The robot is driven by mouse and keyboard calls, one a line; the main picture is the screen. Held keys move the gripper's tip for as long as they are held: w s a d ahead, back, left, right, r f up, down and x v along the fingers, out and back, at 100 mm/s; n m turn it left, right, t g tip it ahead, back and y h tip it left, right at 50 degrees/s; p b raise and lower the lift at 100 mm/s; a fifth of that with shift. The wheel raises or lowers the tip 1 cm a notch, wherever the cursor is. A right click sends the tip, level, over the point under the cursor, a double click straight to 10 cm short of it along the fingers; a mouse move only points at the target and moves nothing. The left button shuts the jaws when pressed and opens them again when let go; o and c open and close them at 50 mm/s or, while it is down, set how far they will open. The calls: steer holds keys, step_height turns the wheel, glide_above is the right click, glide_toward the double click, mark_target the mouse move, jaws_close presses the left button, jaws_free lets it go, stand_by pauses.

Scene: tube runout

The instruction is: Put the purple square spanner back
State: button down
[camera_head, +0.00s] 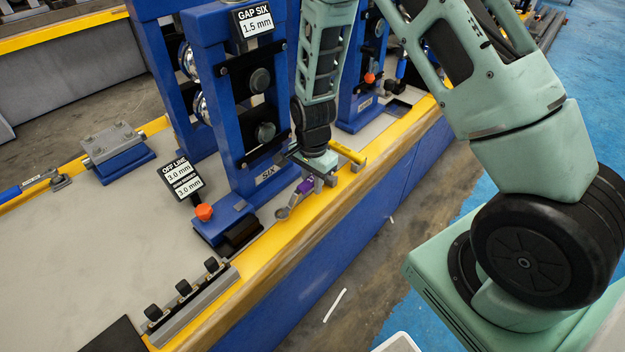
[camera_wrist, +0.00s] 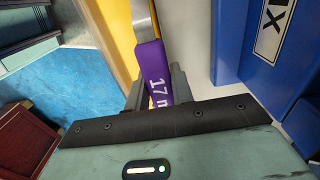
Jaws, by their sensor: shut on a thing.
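The purple square spanner (camera_head: 304,187) is in my gripper (camera_head: 317,176), above the yellow front edge of the bench beside the blue stand marked SIX. Its grey metal end (camera_head: 283,212) points toward the lower left in the head view. In the wrist view the purple handle (camera_wrist: 150,62) carries white print beginning "17". My gripper's dark fingers (camera_wrist: 157,88) stand on both sides of the handle and are shut on it. Whether the spanner touches the bench top, I cannot tell. The place where it belongs cannot be made out.
The blue roll stand (camera_head: 221,85) with the sign GAP SIX (camera_head: 253,20) rises close behind my gripper. A small sign with 3.0 mm (camera_head: 181,178) and an orange knob (camera_head: 204,212) are left. The bench's left surface is mostly clear.

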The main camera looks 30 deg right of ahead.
steer(key=shift+f+b, duration=0.6)
steer(key=shift+f, duration=0.4)
stand_by(0.3)
steer(key=c, duration=0.7)
jaws_free()
steer(key=shift+o, duration=0.2)
steer(key=shift+r, duration=0.1)
steer(key=shift+r+p, duration=2.55)
steer(key=shift+r, duration=0.4)
step_height(320, 180, up, 17)
steer(key=shift+r, duration=0.15)
